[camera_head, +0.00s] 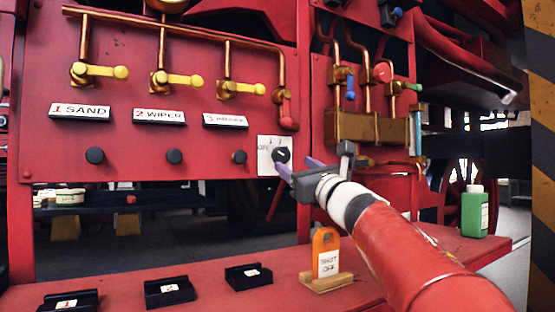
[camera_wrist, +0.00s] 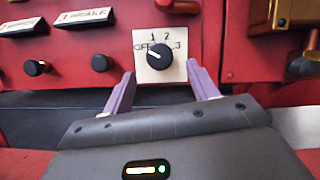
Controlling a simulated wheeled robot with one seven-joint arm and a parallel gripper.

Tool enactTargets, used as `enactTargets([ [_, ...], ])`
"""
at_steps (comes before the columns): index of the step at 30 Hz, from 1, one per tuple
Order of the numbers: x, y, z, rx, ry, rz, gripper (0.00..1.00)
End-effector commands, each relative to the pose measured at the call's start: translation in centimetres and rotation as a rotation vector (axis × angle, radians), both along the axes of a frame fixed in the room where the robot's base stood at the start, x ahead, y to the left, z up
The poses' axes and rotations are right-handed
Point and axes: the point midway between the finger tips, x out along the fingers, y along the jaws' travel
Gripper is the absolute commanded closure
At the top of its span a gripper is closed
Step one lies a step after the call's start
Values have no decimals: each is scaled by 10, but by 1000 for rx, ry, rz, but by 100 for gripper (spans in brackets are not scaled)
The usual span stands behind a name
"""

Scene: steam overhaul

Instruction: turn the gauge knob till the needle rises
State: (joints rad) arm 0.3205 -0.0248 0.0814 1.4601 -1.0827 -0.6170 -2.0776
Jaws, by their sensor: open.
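A black round knob (camera_wrist: 159,56) sits on a white square plate (camera_wrist: 140,68) marked OFF, 1, 2 and 3. Its white pointer line appears to aim left, toward OFF. In the head view the plate (camera_head: 264,165) is on the lower right of the red panel. My gripper (camera_wrist: 160,72) is open, with its purple fingers on either side of the knob, low and in front of it. I cannot tell whether they touch it. In the head view my gripper (camera_head: 297,168) partly overlaps the plate. A brass round fitting (camera_head: 170,5) is cut off at the top edge; no needle shows.
Three small black knobs (camera_head: 95,155) and yellow-handled valves (camera_head: 98,71) line the panel to the left. An orange SHUT OFF tag (camera_head: 326,251) stands on the red bench below my arm. A green bottle (camera_head: 474,211) stands at the right. Black labelled holders (camera_head: 169,291) are at front left.

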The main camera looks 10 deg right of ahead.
Motion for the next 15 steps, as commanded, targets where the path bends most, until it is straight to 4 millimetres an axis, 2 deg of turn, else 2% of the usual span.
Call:
enactTargets([
  [9,43,16,21,5,2,3,41],
  [15,60,22,27,4,3,2,41],
])
